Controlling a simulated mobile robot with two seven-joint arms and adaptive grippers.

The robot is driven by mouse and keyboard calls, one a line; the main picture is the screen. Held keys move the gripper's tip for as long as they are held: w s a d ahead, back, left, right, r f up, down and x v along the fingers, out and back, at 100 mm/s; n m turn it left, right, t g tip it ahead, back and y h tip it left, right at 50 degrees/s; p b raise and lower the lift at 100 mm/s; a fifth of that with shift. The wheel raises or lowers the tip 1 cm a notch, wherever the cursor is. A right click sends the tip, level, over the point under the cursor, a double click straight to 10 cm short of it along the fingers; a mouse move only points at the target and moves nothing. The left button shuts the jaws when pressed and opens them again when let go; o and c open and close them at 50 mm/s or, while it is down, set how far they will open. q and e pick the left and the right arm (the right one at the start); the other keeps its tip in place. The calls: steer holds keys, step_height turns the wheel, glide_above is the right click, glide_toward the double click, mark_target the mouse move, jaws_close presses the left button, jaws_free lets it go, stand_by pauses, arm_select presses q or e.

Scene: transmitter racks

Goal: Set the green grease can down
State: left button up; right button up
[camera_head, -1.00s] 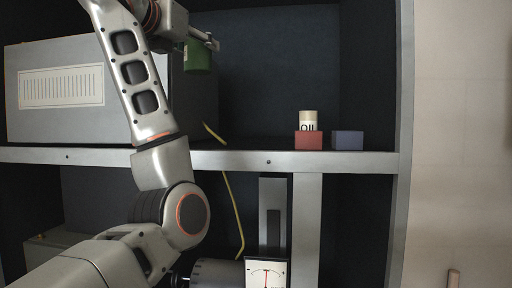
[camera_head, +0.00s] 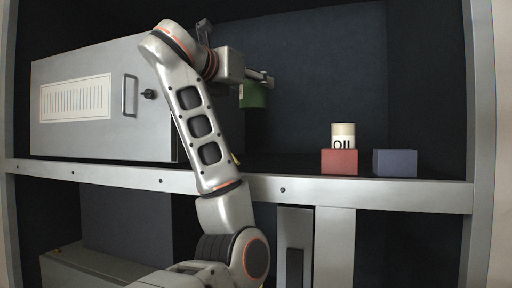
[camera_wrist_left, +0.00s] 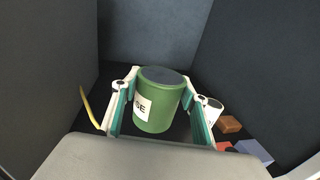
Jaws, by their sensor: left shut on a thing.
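The green grease can (camera_head: 254,95) hangs upright above the upper shelf, between the grey cabinet and the oil can. My left gripper (camera_head: 266,82) is shut on it. In the left wrist view the can (camera_wrist_left: 158,104) has a dark top and a white label, partly cut off. The two fingers of my left gripper (camera_wrist_left: 160,98) stand on either side of it. In the head view the can's bottom is above the shelf's front edge, with dark space beneath. My right gripper is not in view.
A cream oil can (camera_head: 343,136) stands at a red block (camera_head: 340,162), with a blue block (camera_head: 395,163) to the right. A grey cabinet (camera_head: 110,100) fills the shelf's left. A yellow cable (camera_wrist_left: 88,108) shows in the wrist view. The shelf edge (camera_head: 300,190) runs across.

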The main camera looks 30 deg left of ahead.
arm_select(q)
steer(key=shift+w+f+p, duration=0.1)
steer(key=shift+f+p, duration=0.25)
steer(key=shift+f, duration=6.65)
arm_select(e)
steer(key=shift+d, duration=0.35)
arm_select(q)
steer(key=shift+f, duration=0.1)
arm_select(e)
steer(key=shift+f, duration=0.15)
arm_select(q)
steer(key=o, duration=1.2)
steer(key=shift+o, duration=1.3)
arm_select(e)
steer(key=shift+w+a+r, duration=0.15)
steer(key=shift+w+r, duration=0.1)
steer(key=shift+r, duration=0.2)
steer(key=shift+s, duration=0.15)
